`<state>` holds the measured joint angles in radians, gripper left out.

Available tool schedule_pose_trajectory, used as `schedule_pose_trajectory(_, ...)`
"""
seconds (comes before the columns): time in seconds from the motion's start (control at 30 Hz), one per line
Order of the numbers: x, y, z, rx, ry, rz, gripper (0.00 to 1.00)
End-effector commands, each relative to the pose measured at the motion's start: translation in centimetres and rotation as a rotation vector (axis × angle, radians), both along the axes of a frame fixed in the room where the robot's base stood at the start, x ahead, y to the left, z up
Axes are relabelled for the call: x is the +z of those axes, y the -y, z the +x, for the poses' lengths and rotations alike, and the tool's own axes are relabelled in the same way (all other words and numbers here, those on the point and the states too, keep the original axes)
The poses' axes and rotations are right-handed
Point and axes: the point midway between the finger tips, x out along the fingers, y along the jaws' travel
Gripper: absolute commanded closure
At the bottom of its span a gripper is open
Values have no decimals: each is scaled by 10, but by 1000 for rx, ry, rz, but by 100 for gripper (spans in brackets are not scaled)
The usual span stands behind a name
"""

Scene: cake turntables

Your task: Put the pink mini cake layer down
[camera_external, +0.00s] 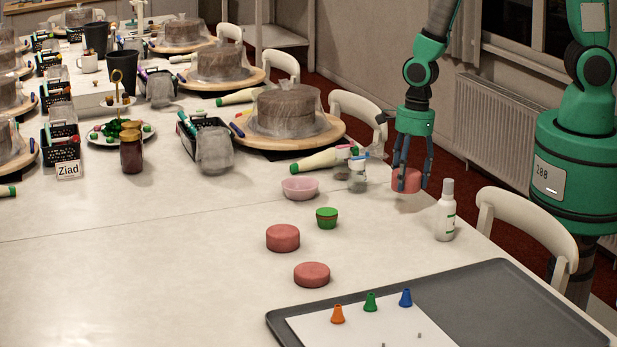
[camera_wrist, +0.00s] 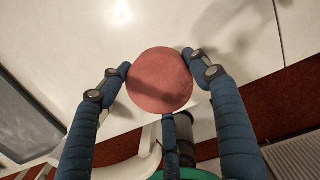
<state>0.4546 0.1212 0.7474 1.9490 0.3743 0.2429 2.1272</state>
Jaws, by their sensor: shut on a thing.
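The pink mini cake layer (camera_external: 406,181) is a short round disc held between the fingers of my gripper (camera_external: 411,178). In the wrist view the layer (camera_wrist: 160,80) fills the middle, with fingers of my gripper (camera_wrist: 160,76) touching it on both sides and a further finger below. It is near the table's right edge, left of a white bottle; I cannot tell whether its underside touches the table. Two similar pink layers, one (camera_external: 283,238) and another (camera_external: 312,274), lie apart on the table in the middle front.
A white bottle (camera_external: 446,211) stands right of my gripper. A pink bowl (camera_external: 300,188), a green-and-red cup (camera_external: 327,217) and small jars (camera_external: 358,178) are to the left. A grey tray (camera_external: 487,277) with coloured nozzles lies in front. The table's left front is clear.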

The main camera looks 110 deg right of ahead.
Motion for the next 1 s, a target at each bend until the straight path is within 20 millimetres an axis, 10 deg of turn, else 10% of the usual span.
schedule_pose_trajectory(1.0, 33, 70, 210, 6, 0, 16, 65)
